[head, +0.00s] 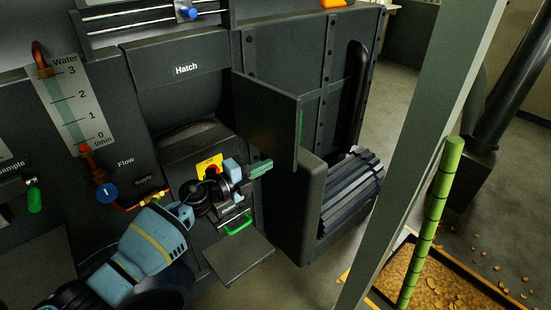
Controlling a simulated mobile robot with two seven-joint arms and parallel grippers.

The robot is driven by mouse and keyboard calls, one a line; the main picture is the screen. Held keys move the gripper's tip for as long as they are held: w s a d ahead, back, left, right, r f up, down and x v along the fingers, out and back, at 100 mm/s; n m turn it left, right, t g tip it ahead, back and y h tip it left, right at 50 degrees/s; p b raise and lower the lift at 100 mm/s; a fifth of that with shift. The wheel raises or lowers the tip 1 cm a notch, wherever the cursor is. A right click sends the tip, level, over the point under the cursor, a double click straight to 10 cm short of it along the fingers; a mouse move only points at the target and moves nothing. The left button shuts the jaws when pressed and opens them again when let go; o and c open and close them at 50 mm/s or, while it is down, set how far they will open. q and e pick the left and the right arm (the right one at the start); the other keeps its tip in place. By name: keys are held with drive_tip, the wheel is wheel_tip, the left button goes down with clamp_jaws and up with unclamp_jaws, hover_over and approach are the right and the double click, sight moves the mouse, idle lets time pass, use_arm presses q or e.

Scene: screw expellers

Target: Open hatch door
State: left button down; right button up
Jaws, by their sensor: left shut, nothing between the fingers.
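The hatch door (265,120) is a dark flat panel to the right of the opening under the "Hatch" label (186,70). It stands swung outward from the machine, and a green strip, perhaps its handle, shows at its right edge. The hatch opening (185,110) is uncovered and dark inside. My left gripper (266,166) has green fingertips and is shut and empty. It is just below the door's lower edge in the picture; I cannot tell whether it touches the door. My right gripper is not in view.
Below my left gripper are a green handle (238,229) and a tilted dark flap (238,258). A ribbed grey roller (350,190) is at right. A pale post (400,150) and a green segmented pole (432,220) stand further right, beside a tray of brown pieces (440,290).

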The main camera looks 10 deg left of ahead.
use_arm(q)
drive_tip(key=v, duration=0.5)
drive_tip(key=shift+s+d+f, duration=0.1)
drive_tip(key=shift+s, duration=0.05)
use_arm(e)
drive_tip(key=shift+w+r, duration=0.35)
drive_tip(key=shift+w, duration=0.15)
use_arm(q)
drive_tip(key=s+f+n+t+y+p, duration=0.1)
drive_tip(key=s+f+n+y, duration=0.3)
drive_tip(key=s+f+n, duration=0.5)
drive_tip(key=s+f+n+y+p, duration=0.1)
drive_tip(key=s+f+n+y, duration=0.2)
drive_tip(key=s+f+n, duration=0.7)
drive_tip(key=s+a+f+n+g+y, duration=0.1)
drive_tip(key=s+f+n+g, duration=0.1)
drive_tip(key=s, duration=1)
drive_tip(key=s+f+n+g+y+p, duration=0.1)
drive_tip(key=s+f+n+g, duration=0.1)
drive_tip(key=s, duration=0.9)
drive_tip(key=shift+s+a+f+n+g+y, duration=0.4)
drive_tip(key=shift+n+g, duration=0.3)
drive_tip(key=shift+g, duration=0.2)
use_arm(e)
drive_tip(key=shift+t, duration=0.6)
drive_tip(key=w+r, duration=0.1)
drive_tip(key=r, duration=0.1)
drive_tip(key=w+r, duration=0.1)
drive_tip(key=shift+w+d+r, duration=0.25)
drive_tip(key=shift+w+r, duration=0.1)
